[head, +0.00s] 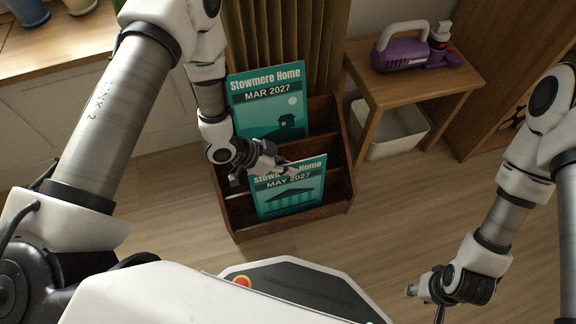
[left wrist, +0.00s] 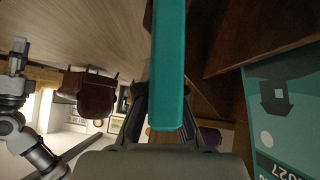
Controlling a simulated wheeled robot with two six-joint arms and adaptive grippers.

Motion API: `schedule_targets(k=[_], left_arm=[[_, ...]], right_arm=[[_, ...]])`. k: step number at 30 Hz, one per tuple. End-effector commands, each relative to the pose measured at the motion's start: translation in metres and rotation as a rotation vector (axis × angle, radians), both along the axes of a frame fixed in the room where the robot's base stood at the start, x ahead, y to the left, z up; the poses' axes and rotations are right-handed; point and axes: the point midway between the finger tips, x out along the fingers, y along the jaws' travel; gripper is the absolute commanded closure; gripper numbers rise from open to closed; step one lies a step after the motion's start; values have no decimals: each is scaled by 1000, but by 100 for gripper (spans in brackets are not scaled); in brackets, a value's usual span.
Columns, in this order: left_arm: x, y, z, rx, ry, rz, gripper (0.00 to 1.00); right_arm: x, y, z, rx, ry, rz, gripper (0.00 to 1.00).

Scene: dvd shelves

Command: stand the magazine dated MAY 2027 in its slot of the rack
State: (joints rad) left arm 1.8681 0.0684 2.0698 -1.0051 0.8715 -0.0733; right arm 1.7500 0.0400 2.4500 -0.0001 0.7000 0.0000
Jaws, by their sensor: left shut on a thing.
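The teal magazine dated MAY 2027 (head: 288,202) is upright at the front slot of the wooden rack (head: 238,215), its cover facing me. Its lower edge is close behind the rack's front wall; I cannot tell whether it touches the slot floor. My left gripper (head: 290,173) is shut on its top edge and covers part of the title. In the left wrist view the magazine (left wrist: 168,60) runs edge-on between the fingers (left wrist: 160,118). My right gripper (head: 425,298) is open and empty, low at the right, away from the rack.
A MAR 2027 magazine (head: 268,105) stands in the rack's back slot; it also shows in the left wrist view (left wrist: 285,110). The middle slot looks empty. A side table (head: 412,82) with a purple appliance (head: 405,55) stands right of the rack, above a white bin (head: 385,140).

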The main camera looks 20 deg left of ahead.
Motion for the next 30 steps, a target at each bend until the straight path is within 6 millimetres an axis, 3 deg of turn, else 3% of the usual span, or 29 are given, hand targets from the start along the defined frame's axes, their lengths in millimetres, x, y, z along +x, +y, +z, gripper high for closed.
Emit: schedule_targets(k=[17,20,21,30], left_arm=[[0,0,-12,-1,-1,0,100],[0,0,-12,-1,-1,0,70],[0,0,-12,-1,-1,0,65],[0,1,-11,0,1,1,65]], right_arm=[[0,0,-7,0,0,0,60],[0,0,-7,0,0,0,60],[0,0,-7,0,0,0,60],[0,0,-7,0,0,0,60]])
